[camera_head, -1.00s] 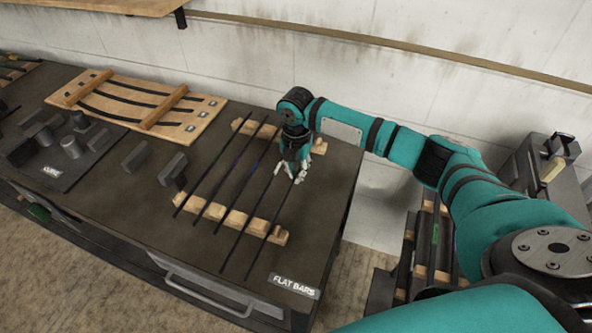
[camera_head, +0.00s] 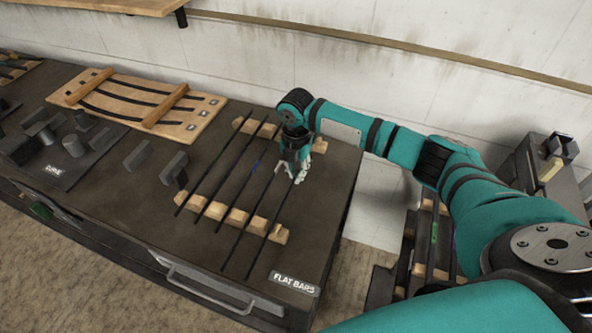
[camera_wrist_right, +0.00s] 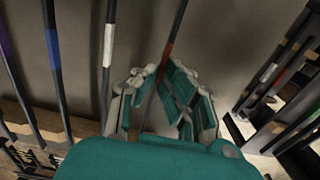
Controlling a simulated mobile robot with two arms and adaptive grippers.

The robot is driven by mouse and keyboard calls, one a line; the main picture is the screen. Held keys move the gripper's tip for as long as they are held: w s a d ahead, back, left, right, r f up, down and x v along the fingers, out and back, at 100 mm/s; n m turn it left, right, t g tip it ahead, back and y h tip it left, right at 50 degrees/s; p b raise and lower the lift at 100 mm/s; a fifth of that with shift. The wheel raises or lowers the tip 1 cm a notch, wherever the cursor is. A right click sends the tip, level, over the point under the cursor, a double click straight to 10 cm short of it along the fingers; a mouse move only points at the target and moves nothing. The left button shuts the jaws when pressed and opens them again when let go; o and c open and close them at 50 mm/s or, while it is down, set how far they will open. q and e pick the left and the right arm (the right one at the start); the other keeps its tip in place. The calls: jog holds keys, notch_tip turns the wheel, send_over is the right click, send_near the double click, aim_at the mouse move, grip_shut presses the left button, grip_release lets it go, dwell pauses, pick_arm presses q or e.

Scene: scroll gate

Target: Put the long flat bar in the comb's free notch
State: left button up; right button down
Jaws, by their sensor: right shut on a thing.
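Several long, thin dark flat bars (camera_head: 206,204) lie side by side across two notched wooden rails; the near rail (camera_head: 277,233) and the far rail (camera_head: 246,127) show. My right gripper (camera_head: 297,172) is over the rightmost bar (camera_head: 265,233), pointing down. In the right wrist view this gripper (camera_wrist_right: 165,97) is shut on a bar with a red mark (camera_wrist_right: 171,42), which runs between its fingers. The bars beside it have a white mark (camera_wrist_right: 108,45) and a blue mark (camera_wrist_right: 52,42). The grip point is partly hidden by the fingers. My left gripper is out of view.
A "FLAT BARS" label (camera_head: 295,283) is at the table's front right. A wooden board with curved strips (camera_head: 137,100) and dark blocks (camera_head: 174,168) stand to the left. A lower rack with bars (camera_head: 430,243) stands right of the table, past a gap.

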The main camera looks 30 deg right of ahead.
jog(key=shift+f, duration=0.15)
jog(key=c, duration=1.4)
grip_release()
notch_tip(320, 180, up, 12)
jog(key=shift+f, duration=0.1)
